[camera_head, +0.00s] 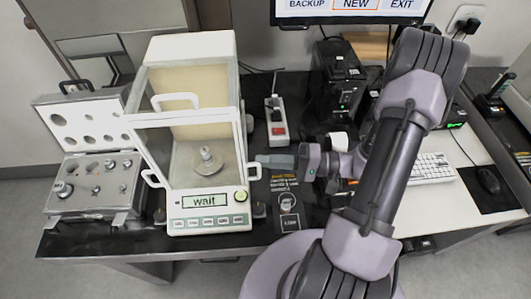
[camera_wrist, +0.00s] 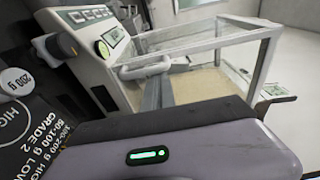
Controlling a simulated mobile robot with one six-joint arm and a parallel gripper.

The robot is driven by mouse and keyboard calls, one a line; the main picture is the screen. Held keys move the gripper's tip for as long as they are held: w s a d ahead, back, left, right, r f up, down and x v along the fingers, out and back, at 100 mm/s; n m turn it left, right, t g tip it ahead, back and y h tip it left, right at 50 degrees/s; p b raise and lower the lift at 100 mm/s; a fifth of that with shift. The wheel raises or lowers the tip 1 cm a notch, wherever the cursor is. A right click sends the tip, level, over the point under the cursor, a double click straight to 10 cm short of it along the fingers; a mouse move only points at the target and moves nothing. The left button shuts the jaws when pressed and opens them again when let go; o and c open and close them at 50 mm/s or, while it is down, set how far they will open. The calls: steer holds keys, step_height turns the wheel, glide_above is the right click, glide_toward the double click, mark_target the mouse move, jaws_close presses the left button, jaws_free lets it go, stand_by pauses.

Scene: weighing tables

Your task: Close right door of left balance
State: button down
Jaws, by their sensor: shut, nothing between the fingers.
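The left balance (camera_head: 205,200) has a white frame, glass walls and a display reading "wait". A metal weight (camera_head: 207,158) stands on its pan inside. The white handle of the right door (camera_head: 254,171) is near the balance's front right corner; it also shows in the wrist view (camera_wrist: 145,67). I cannot tell whether a gap is left at the door. My gripper (camera_head: 263,161) is shut and empty, with its tips close beside this handle. In the wrist view my grey fingers (camera_wrist: 155,94) reach up to the handle; I cannot tell whether they touch.
An open weight case (camera_head: 90,185) stands left of the balance. A power strip (camera_head: 277,120) lies behind my gripper. A dark card with printed text (camera_head: 288,205) lies below it. A monitor (camera_head: 350,8), keyboard (camera_head: 432,168) and mouse (camera_head: 487,178) are to the right.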

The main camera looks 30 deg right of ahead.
steer(key=shift+s+a, duration=0.15)
steer(key=shift+s, duration=0.05)
steer(key=p+v, duration=0.3)
steer(key=v, duration=1.4)
steer(key=shift+d, duration=0.3)
steer(key=shift+f, duration=0.1)
